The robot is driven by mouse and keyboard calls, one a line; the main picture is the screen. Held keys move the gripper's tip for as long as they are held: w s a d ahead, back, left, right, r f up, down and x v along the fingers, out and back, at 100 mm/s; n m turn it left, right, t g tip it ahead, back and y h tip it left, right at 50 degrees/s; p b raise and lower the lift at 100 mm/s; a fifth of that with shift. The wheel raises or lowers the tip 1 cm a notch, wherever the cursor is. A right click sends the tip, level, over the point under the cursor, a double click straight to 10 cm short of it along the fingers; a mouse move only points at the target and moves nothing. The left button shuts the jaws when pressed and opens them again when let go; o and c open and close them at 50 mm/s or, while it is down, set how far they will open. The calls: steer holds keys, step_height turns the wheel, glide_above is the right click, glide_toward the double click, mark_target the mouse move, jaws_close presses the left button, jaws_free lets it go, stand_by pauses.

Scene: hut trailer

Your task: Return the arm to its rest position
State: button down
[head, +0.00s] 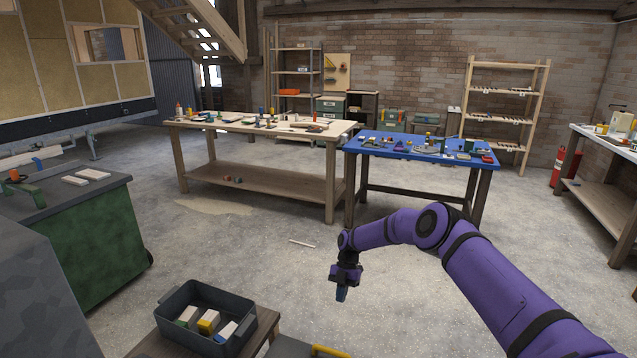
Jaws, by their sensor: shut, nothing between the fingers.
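My purple arm reaches in from the lower right of the head view and bends down at the wrist. My gripper (341,294) hangs over open floor, pointing downward. It is shut, with nothing seen held in it. It is apart from the tables and from the grey bin.
A grey bin (172,337) with several blocks stands on a low wooden table at the lower left. A green cabinet (100,240) is at the left. A wooden workbench (335,129) and a blue-topped table (370,151) stand behind my arm. A thin pale strip (302,243) lies on the floor.

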step_height(320, 180, up, 15)
steer(key=w+d+m+t, duration=0.1)
steer(key=m+t, duration=0.1)
steer(key=m, duration=0.1)
steer(key=s+d+r+m+t+h, duration=0.1)
steer(key=s+d+r+m, duration=0.25)
steer(key=r, duration=0.65)
steer(key=s+d+r+m+t+h, duration=0.1)
steer(key=s+d+r+m+t, duration=0.3)
steer(key=r, duration=0.6)
steer(key=s+d+r+m+g, duration=0.1)
steer(key=s+r+m, duration=0.3)
steer(key=r, duration=0.7)
steer(key=s+d+r+m+t, duration=0.1)
steer(key=s+d+r+m, duration=0.3)
steer(key=s, duration=0.5)
steer(key=s+d+r+m+t, duration=0.2)
steer(key=s+d+r+m, duration=0.1)
steer(key=s+r, duration=0.55)
steer(key=s+d+f+m, duration=0.1)
steer(key=s+d+m, duration=0.1)
steer(key=s, duration=0.5)
steer(key=s+d+f+m+t, duration=0.1)
steer(key=s+m, duration=0.3)
steer(key=s, duration=0.2)
steer(key=s+d+f+m+t, duration=0.1)
steer(key=s+d+f+m, duration=0.1)
steer(key=s, duration=0.5)
steer(key=shift+s+d+m, duration=0.3)
steer(key=shift+m, duration=0.25)
